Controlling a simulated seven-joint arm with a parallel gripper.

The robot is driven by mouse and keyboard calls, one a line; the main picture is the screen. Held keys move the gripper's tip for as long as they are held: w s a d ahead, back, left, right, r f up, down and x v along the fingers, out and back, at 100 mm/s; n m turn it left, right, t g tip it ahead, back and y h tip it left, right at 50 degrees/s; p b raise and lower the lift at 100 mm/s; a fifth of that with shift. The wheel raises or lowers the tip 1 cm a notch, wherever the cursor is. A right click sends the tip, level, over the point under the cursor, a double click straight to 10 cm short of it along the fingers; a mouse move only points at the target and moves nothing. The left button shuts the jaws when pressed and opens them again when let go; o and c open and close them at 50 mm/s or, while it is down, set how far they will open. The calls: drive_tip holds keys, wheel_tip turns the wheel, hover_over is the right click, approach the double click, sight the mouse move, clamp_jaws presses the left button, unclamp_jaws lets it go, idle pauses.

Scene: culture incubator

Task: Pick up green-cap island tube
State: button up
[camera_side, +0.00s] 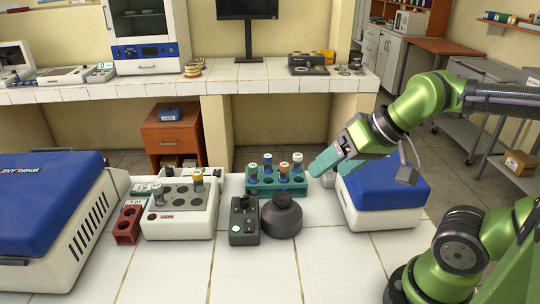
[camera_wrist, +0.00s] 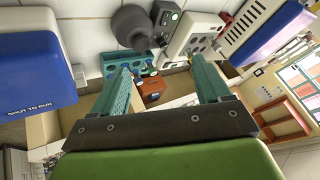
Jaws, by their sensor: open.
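A teal rack (camera_side: 277,190) stands on the white tiled island and holds several capped tubes. Its leftmost tube (camera_side: 252,172) has a small, possibly greenish cap; I cannot tell the colour for certain. Beside it are a blue-capped tube (camera_side: 267,160), an orange-capped tube (camera_side: 284,169) and a pale-capped tube (camera_side: 297,160). My gripper (camera_side: 318,170) is just right of the rack, tilted, its teal fingers apart and empty. In the wrist view, the rack (camera_wrist: 118,58) shows beyond the open fingers of my gripper (camera_wrist: 162,65), and the left finger partly hides it and its tubes.
A white block device (camera_side: 182,220) with a tan-capped tube stands left, beside a red rack (camera_side: 127,224). A dark control box (camera_side: 244,222) and a round dark device (camera_side: 281,218) stand in front of the rack. Blue-lidded machines stand at left (camera_side: 45,185) and right (camera_side: 385,205). The front tiles are clear.

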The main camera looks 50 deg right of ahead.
drive_tip(key=shift+c, duration=1.2)
